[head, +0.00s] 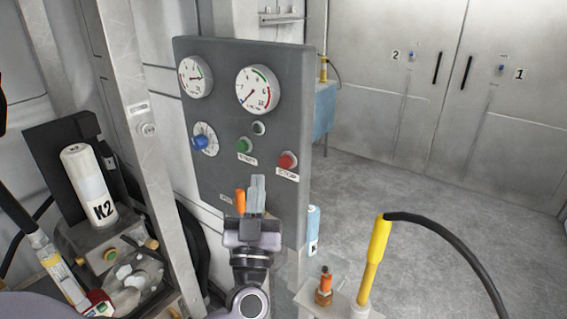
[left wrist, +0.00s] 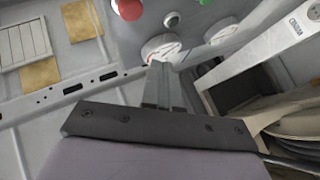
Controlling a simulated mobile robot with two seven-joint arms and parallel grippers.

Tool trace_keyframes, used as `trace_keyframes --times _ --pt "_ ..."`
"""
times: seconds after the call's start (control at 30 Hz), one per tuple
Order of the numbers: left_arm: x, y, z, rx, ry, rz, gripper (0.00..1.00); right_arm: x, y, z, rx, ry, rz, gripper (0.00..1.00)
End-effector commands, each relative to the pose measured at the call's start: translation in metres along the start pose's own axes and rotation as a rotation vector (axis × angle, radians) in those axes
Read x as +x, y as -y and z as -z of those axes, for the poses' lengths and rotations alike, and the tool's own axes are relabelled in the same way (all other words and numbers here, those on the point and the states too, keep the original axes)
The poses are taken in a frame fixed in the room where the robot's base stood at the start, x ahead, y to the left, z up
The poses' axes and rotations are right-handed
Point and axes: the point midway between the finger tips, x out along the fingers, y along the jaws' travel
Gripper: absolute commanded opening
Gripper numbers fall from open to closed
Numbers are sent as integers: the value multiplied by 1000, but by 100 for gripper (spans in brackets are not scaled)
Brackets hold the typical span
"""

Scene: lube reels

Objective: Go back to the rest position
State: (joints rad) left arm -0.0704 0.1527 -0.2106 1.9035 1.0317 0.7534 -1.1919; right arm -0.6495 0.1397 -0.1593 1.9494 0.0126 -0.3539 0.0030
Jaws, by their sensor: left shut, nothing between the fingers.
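My left gripper (head: 257,192) is in front of the lower part of the grey control panel (head: 190,110), with its fingers together and nothing between them. In the left wrist view the closed fingers (left wrist: 162,85) point toward the panel's dial and buttons. The panel carries two round gauges, a blue knob (head: 200,142), a green button (head: 244,146) and a red button (head: 288,160). An orange handle (head: 240,200) shows just left of the fingers; I cannot tell whether they touch it. My right gripper is not in view.
A yellow nozzle (head: 376,255) with a black hose and a small orange-topped fitting (head: 325,282) stand at the front right. Open grey floor (head: 430,190) reaches to the cabinet doors (head: 395,70).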

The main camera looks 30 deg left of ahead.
Motion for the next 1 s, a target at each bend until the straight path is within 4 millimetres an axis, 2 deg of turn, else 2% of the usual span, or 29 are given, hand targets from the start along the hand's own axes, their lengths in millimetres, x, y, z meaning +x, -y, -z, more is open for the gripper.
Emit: trace_keyframes --times 0.4,0.47,0.57,0.67,0.77,0.8,0.9,1.0 --pt "-1 -1 -1 -2 3 -9 0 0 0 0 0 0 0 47" --pt "-6 -5 -3 -5 10 -39 0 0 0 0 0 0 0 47" --pt "-26 -20 -14 -23 50 -153 0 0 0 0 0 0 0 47" --pt "-62 -41 -35 -50 151 -330 0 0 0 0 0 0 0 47" --pt "-114 -58 -63 -71 320 -508 0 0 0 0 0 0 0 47" --pt "-136 -62 -75 -76 401 -567 0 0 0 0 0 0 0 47" --pt "-196 -61 -104 -76 629 -678 0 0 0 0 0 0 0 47" --pt "-253 -48 -128 -56 855 -729 0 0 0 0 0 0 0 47"
